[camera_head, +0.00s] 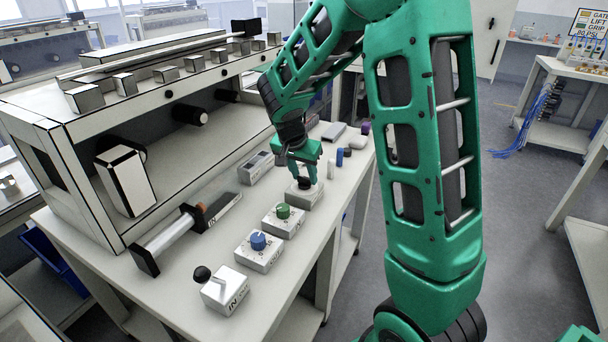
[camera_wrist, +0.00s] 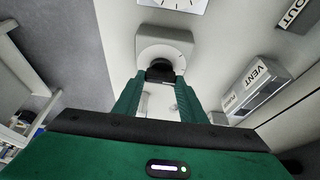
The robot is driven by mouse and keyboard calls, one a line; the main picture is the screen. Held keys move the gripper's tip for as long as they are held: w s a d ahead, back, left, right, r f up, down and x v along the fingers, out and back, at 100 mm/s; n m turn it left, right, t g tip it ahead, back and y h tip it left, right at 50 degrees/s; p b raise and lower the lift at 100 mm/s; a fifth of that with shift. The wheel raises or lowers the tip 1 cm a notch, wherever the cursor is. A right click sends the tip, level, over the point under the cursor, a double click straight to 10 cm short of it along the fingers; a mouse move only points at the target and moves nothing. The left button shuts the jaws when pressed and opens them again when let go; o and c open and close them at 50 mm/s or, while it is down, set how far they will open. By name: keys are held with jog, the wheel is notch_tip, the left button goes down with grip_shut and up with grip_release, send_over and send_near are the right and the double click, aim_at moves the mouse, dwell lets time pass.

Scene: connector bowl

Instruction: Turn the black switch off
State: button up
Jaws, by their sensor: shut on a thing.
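My gripper (camera_head: 303,178) reaches down from above and is shut on the knob. The fingers partly hide the knob, so I cannot read its setting.
Boxes with a green knob (camera_head: 283,211) and a blue knob (camera_head: 258,241) stand nearer on the table. A box marked VENT (camera_wrist: 258,85) lies beside the switch. A metal rig (camera_head: 70,170) stands behind.

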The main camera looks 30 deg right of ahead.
jog(key=o, duration=1)
jog(key=shift+w+a, duration=0.2)
jog(key=shift+a, duration=0.2)
jog(key=shift+o, duration=0.3)
jog(key=shift+s+d, duration=0.1)
jog(key=shift+d, duration=0.05)
jog(key=shift+r, duration=0.1)
jog(key=v, duration=1)
jog(key=shift+r, duration=0.25)
jog(key=shift+s, duration=0.1)
